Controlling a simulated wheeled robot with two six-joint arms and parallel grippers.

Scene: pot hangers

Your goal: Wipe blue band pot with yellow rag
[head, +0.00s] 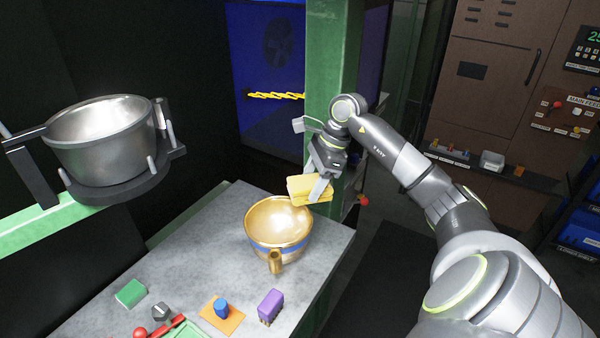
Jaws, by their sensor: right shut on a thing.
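The gold pot with a blue band (278,236) stands upright on the grey table (190,262), its handle pointing toward the front. My right gripper (318,186) is shut on the yellow rag (299,188). It holds the rag just above the far right rim of the pot. Whether the rag touches the rim cannot be told. My left gripper is not in view.
A large silver pot (105,150) sits in a hanger at the left on a green beam (45,220). A green post (330,70) rises behind the gripper. Small items, including a green block (131,293) and a purple block (270,306), lie at the table's front.

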